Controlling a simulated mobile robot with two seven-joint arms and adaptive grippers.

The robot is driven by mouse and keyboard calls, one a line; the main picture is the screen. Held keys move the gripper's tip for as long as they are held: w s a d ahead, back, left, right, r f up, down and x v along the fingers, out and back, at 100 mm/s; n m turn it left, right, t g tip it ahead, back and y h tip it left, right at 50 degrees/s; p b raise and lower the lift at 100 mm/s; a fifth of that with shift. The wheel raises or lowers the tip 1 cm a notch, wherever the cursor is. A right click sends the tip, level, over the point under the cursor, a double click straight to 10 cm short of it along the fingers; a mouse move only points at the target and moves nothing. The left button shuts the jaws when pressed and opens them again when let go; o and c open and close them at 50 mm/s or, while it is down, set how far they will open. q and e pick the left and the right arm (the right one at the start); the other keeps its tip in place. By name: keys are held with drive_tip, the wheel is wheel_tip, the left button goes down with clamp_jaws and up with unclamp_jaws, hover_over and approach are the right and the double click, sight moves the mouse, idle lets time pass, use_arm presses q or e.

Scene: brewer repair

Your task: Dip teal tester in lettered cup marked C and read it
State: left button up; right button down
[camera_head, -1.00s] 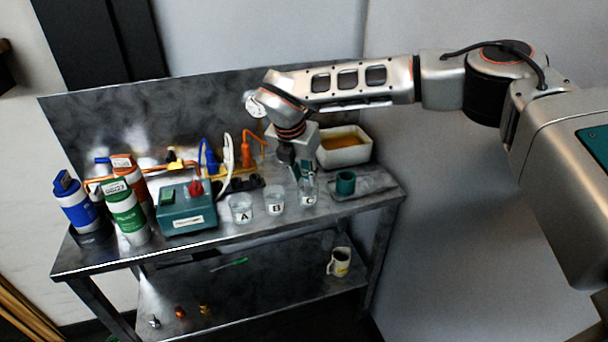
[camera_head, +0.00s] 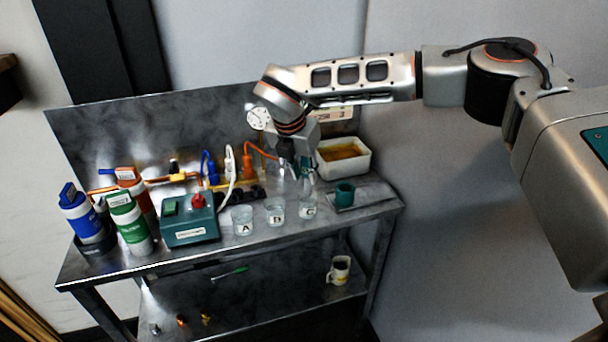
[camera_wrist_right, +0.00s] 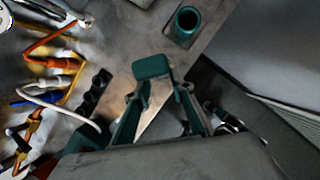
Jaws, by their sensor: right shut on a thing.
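Clear cup C (camera_head: 308,211) stands at the right end of the row, beside cup B (camera_head: 275,214) and cup A (camera_head: 243,222). No reading can be made out. My left gripper is not in view.
A teal holder (camera_head: 344,194) stands on a tray right of cup C. A white basin (camera_head: 343,157) with amber contents is behind it. A teal box (camera_head: 190,227) and bottles (camera_head: 130,226) stand left; cables (camera_head: 230,165) run behind. A mug (camera_head: 339,270) sits on the lower shelf.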

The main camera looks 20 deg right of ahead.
sight(304, 159)
drive_tip(key=shift+r+p, duration=0.8)
drive_tip(key=shift+r, duration=1.15)
idle(0.6)
